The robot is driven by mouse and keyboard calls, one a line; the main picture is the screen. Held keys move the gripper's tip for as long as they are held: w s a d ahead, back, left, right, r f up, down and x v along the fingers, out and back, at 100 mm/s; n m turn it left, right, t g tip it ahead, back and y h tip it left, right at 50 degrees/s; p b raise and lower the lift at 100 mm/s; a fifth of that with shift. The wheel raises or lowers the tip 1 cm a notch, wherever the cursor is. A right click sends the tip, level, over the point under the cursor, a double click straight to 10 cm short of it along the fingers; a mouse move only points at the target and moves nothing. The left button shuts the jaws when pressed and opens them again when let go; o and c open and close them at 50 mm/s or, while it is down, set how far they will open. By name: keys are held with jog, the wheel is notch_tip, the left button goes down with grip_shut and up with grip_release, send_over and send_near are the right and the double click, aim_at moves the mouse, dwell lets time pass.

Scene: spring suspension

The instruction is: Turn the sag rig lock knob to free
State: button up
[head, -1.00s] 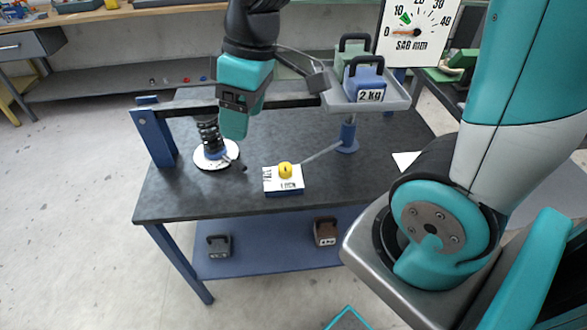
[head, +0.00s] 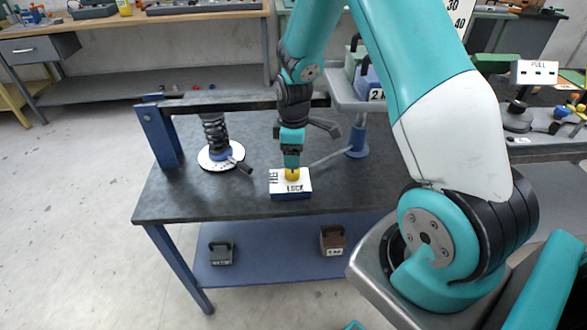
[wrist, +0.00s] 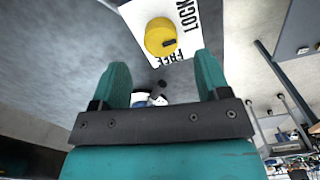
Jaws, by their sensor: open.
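The yellow lock knob (head: 292,174) sits on a white-topped block (head: 290,188) on the dark rig table. It also shows in the wrist view (wrist: 160,36), round with a dark pointer mark, beside the printed words LOCK and FREE. My gripper (head: 291,164) is just above the knob in the head view and hides part of it. In the wrist view my gripper (wrist: 160,85) has its two teal fingers spread apart with nothing between them. The knob appears beyond the fingertips, roughly centred between them. I cannot tell whether a finger touches it.
A spring (head: 215,132) stands on a round white base left of the block. A grey tray (head: 345,98) with weights is above right, partly hidden by my arm. Two weights (head: 221,252) (head: 332,240) sit on the lower shelf. The front left tabletop is clear.

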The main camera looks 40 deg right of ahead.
aim_at(292, 173)
notch_tip(292, 173, down, 6)
jog(key=shift+f, duration=0.15)
jog(key=shift+c, duration=0.4)
jog(key=c, duration=0.8)
jog(key=shift+c, duration=0.2)
